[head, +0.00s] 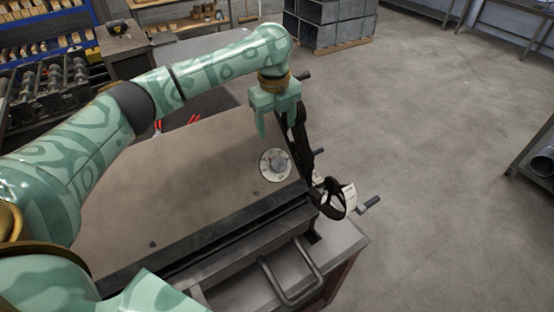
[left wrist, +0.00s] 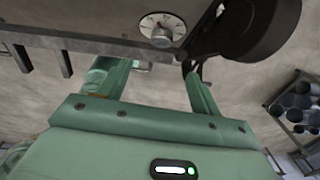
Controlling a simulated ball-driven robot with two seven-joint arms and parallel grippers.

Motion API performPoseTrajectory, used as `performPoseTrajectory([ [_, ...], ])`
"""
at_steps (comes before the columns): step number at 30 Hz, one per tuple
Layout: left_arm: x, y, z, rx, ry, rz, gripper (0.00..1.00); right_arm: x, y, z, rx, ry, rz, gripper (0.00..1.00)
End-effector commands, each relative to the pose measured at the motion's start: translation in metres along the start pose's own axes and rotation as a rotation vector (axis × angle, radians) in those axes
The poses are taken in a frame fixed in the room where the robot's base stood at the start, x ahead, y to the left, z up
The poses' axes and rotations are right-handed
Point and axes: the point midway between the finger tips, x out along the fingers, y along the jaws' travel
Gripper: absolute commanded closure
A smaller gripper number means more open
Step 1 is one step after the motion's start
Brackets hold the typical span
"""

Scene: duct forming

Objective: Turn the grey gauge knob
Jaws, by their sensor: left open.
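The grey gauge knob (head: 277,164) sits at the centre of a round white dial (head: 266,171) near the right end of the brown machine surface. In the left wrist view the knob (left wrist: 161,38) and dial (left wrist: 148,23) show at the top, beyond the fingers. My left gripper (head: 281,128) is open and empty. It hangs with its fingers pointing down, apart from the knob and above it in the head view. In the left wrist view the two spread fingers (left wrist: 157,72) have nothing between them. My right gripper is not in view.
A dark curved bracket (head: 299,145) with handles stands right beside the dial, close to my left gripper. A grey bar handle (head: 296,301) sticks out at the machine's front. Grey ducts (head: 331,24) are stacked behind.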

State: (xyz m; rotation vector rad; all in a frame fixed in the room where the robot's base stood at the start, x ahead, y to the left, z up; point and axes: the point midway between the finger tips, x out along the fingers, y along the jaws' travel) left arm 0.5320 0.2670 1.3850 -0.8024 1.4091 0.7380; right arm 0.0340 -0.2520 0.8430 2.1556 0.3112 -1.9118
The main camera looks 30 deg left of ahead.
Motion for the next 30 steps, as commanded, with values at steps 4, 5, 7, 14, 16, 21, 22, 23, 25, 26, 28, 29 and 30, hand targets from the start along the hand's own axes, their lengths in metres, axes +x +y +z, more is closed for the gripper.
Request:
performPoseTrajectory([
  [4, 0.039, 0.001, -0.001, -0.001, 0.002, 0.004, 0.35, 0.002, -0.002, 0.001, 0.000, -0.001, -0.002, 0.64],
  [5, 0.047, 0.001, -0.001, -0.001, 0.003, 0.004, 0.35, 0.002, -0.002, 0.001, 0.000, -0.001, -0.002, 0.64],
  [7, 0.065, 0.001, -0.001, -0.001, 0.001, 0.004, 0.35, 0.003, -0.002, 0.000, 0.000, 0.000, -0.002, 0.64],
  [14, 0.115, 0.001, 0.000, 0.000, -0.001, 0.002, 0.35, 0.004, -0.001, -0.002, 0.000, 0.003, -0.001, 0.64],
  [16, 0.124, 0.000, 0.000, 0.000, -0.001, 0.001, 0.35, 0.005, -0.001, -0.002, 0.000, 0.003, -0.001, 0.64],
  [21, 0.138, 0.000, 0.000, 0.000, -0.002, 0.000, 0.35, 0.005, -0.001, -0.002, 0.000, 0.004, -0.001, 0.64],
  [22, 0.139, 0.000, 0.000, 0.001, -0.003, 0.000, 0.35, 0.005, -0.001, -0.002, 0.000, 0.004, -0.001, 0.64],
  [23, 0.139, 0.000, 0.000, 0.001, -0.003, 0.000, 0.35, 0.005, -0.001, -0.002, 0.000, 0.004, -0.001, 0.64],
  [25, 0.140, 0.000, 0.000, 0.001, -0.003, 0.000, 0.35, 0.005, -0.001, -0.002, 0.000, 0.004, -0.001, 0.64],
  [26, 0.140, 0.000, 0.000, 0.001, -0.003, 0.000, 0.35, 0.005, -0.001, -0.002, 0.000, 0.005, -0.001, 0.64],
  [28, 0.140, 0.000, 0.000, 0.001, -0.003, 0.000, 0.35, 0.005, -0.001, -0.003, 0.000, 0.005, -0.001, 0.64],
  [29, 0.140, 0.000, 0.001, 0.001, -0.003, 0.000, 0.35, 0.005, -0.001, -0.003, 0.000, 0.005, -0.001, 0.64],
  [30, 0.139, 0.000, 0.001, 0.001, -0.003, 0.000, 0.38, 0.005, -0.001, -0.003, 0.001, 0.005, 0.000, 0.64],
])
